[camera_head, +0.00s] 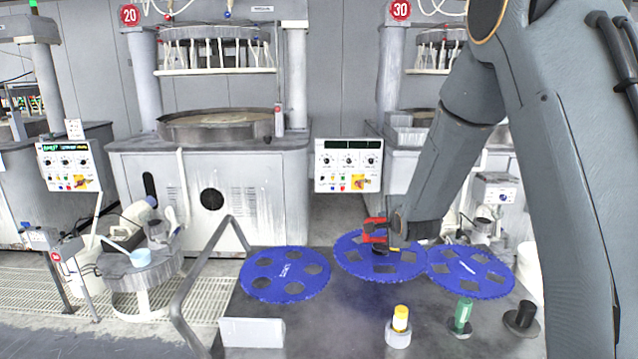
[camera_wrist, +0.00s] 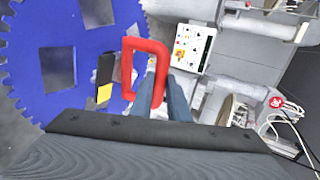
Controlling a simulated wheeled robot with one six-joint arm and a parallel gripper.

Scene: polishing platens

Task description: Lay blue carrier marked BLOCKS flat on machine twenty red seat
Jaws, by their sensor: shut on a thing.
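Three blue toothed carriers lie at the dark table: a left one (camera_head: 258,283), a middle one (camera_head: 352,262) and a right one (camera_head: 450,284). Their lettering is too small to read surely. My gripper (camera_head: 385,232) is over the middle carrier, shut on a red handle (camera_head: 374,223). The red handle (camera_wrist: 131,68) stands between the fingers in the wrist view, beside a blue carrier with square holes (camera_wrist: 75,25). A black part with a yellow end (camera_wrist: 105,78) is near it. I cannot tell whether the middle carrier is lifted. Machine twenty (camera_head: 205,165) stands back left; no red seat shows in its round basin (camera_head: 180,134).
Yellow-topped (camera_head: 399,325), green (camera_head: 463,315) and black (camera_head: 521,318) pieces stand at the table's front right. A grey rail (camera_head: 197,285) borders the table's left. A control panel (camera_head: 347,165) stands between machines twenty and thirty. A round stand (camera_head: 145,275) is at left.

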